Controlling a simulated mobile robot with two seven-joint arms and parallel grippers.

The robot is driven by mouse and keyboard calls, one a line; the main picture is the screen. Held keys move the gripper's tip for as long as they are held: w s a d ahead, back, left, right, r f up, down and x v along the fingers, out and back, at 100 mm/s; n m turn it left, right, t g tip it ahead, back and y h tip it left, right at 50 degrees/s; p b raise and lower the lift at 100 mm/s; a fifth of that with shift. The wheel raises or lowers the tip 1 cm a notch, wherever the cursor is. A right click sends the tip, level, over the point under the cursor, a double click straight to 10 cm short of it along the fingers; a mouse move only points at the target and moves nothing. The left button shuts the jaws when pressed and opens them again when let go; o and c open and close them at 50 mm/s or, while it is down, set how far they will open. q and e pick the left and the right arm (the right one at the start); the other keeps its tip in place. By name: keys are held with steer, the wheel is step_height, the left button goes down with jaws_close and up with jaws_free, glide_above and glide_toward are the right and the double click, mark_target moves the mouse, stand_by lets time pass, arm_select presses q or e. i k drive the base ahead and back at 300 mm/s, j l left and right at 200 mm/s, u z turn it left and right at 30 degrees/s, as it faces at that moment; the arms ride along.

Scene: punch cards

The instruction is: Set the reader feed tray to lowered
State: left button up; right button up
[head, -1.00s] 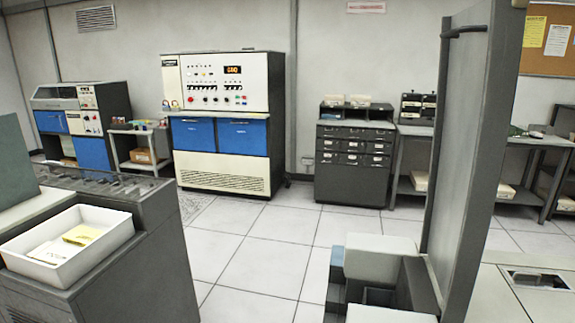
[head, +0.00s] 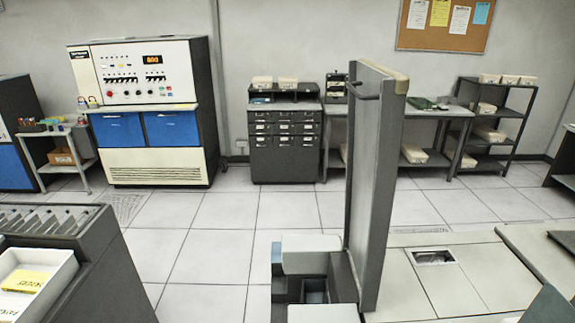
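A tall grey panel (head: 372,190) with a dark handle (head: 366,96) near its top stands upright at the centre right. Its foot meets a low machine with pale blocks (head: 310,252) and a dark recess (head: 314,290). This upright panel may be the reader feed tray; no label shows to confirm it. Neither of my grippers is in view, and nothing is seen touching the panel.
A pale flat top with a small opening (head: 433,257) lies right of the panel. A grey machine with slots (head: 45,220) and a white card tray (head: 62,282) are at lower left. A blue-doored console (head: 150,170) and drawer cabinet (head: 284,167) stand behind. Tiled floor (head: 210,240) is clear between.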

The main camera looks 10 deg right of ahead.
mark_target(377, 92)
steer(key=i+j+z, duration=0.5)
steer(key=i, duration=0.15)
steer(key=i+j+z, duration=0.8)
steer(key=j, duration=0.3)
steer(key=i+j+z, duration=0.1)
steer(key=j+z, duration=0.15)
steer(key=j, duration=0.15)
steer(key=i+j+z, duration=0.25)
steer(key=j, duration=0.25)
steer(key=k, duration=0.1)
